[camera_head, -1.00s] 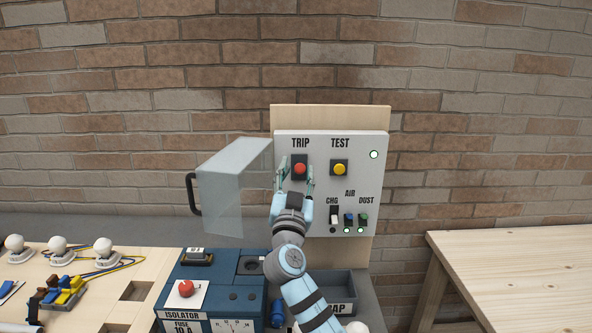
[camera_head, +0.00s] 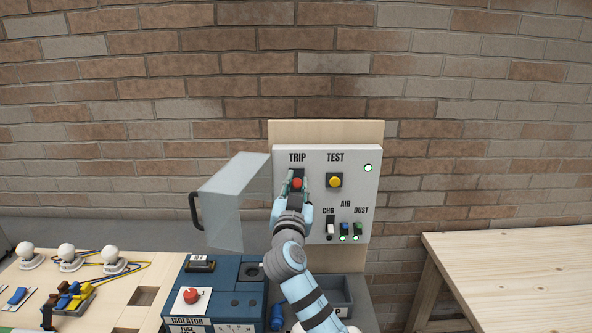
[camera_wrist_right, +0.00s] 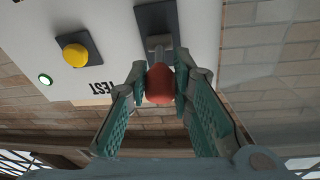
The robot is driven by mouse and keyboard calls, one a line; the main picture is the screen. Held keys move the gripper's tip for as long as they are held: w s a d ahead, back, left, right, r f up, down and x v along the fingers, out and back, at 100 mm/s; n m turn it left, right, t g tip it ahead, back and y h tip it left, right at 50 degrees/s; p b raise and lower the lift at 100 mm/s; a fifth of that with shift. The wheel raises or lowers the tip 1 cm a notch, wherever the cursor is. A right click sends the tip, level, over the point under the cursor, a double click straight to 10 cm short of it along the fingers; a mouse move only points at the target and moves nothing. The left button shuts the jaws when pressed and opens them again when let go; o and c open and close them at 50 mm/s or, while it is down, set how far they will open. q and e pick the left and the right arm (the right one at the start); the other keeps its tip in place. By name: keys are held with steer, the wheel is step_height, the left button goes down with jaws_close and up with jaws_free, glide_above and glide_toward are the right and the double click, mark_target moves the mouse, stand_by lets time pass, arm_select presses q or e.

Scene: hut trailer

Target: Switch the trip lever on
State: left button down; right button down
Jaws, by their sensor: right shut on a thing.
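The trip lever (camera_head: 297,183) has a red knob and sits under the TRIP label on the white panel (camera_head: 354,159). In the right wrist view its red knob (camera_wrist_right: 160,84) sits between my fingertips, on a grey stem from a dark base plate. My right gripper (camera_head: 298,185) is shut on the lever; it also shows in the right wrist view (camera_wrist_right: 160,80). A clear cover (camera_head: 228,205) with a dark handle stands swung open to the left of the lever. My left gripper is out of view.
A yellow TEST button (camera_head: 334,181) is right of the lever. Small CHG, AIR and DUST switches (camera_head: 344,229) sit below. A blue isolator box (camera_head: 222,290) and a wooden board with bulbs (camera_head: 110,295) stand in front. A wooden table (camera_head: 510,270) is at right.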

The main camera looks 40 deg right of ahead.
steer(key=shift+d+r, duration=0.1)
steer(key=shift+r, duration=0.55)
steer(key=shift+f+y, duration=0.3)
steer(key=c, duration=1.4)
jaws_free()
steer(key=shift+w+f, duration=0.1)
steer(key=v, duration=1.2)
